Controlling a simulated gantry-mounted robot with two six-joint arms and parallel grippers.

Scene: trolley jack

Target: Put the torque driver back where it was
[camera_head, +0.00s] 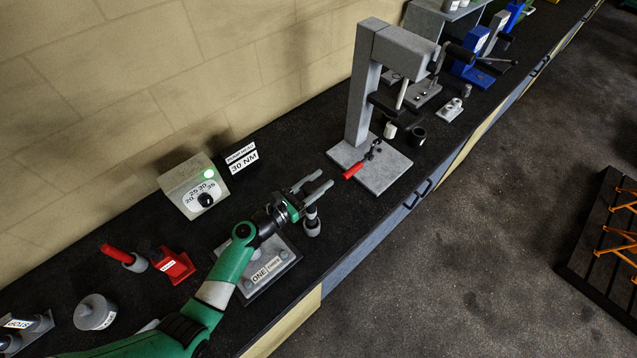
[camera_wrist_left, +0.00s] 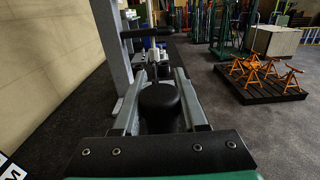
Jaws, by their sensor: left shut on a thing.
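My left gripper (camera_head: 314,188) reaches over the black bench top, its fingers pointing toward the press. It is shut on an upright tool with a grey lower end, which looks like the torque driver (camera_head: 312,222). In the left wrist view, the tool's round black top (camera_wrist_left: 160,101) sits between the two fingers of the gripper (camera_wrist_left: 163,92). The tool hangs below the fingers; I cannot tell whether its lower end touches the bench. A grey plate labelled ONE (camera_head: 268,272) lies partly under my left arm. My right gripper is not in view.
A grey press (camera_head: 362,95) stands ahead, with a red-handled tool (camera_head: 354,170) on its base. A dial box (camera_head: 193,185) with a green light and a 30 NM sign (camera_head: 243,160) stand by the wall. A red labelled block (camera_head: 176,266) is at left. The bench's front edge is close.

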